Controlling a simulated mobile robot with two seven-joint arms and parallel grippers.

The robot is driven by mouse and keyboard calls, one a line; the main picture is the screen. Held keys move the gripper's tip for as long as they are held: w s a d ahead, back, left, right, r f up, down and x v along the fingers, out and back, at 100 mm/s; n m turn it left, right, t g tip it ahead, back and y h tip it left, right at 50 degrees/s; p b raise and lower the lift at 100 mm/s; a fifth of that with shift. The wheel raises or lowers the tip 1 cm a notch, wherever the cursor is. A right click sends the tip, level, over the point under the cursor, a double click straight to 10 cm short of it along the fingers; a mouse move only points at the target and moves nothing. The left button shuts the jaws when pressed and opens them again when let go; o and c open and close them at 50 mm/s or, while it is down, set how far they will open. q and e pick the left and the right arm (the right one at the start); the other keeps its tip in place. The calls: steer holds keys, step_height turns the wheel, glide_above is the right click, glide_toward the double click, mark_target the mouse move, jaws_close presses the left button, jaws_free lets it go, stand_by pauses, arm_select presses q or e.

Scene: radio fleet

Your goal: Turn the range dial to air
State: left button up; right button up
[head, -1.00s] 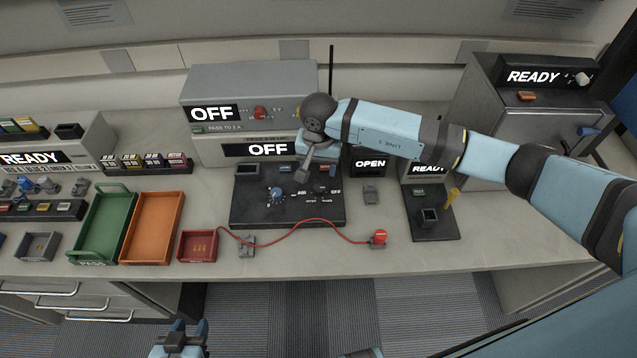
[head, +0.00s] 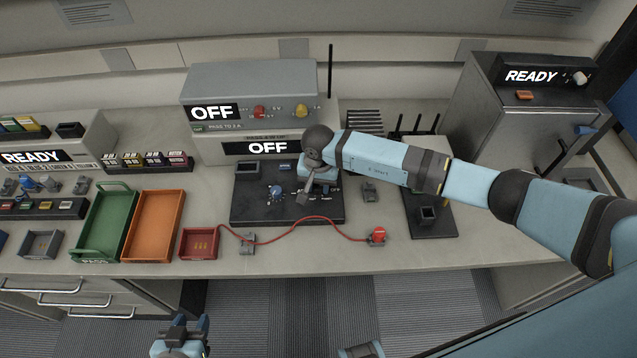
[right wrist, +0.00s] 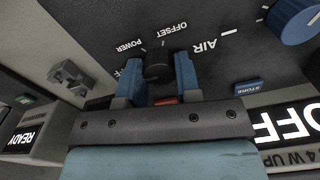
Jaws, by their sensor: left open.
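A black dial (right wrist: 157,66) sits on a dark panel, with POWER, OFFSET, AIR and OFF lettering around it. I take it as the range dial; its pointer setting is unclear. The blue fingers of my right gripper (right wrist: 158,78) stand on both sides of it; I cannot tell whether they press on it. In the head view my right gripper (head: 312,191) is over the right part of the dark panel (head: 248,211) and hides the dial. My left gripper (head: 190,328) is open and empty, low in front of the bench.
A blue knob (head: 276,193) stands left of the dial on the same panel. A red cable (head: 318,218) runs along the panel's front edge. Green (head: 95,240) and orange (head: 150,232) trays lie to the left. A display (head: 268,148) behind reads OFF.

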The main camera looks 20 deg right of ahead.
steer(key=shift+c, duration=1.3)
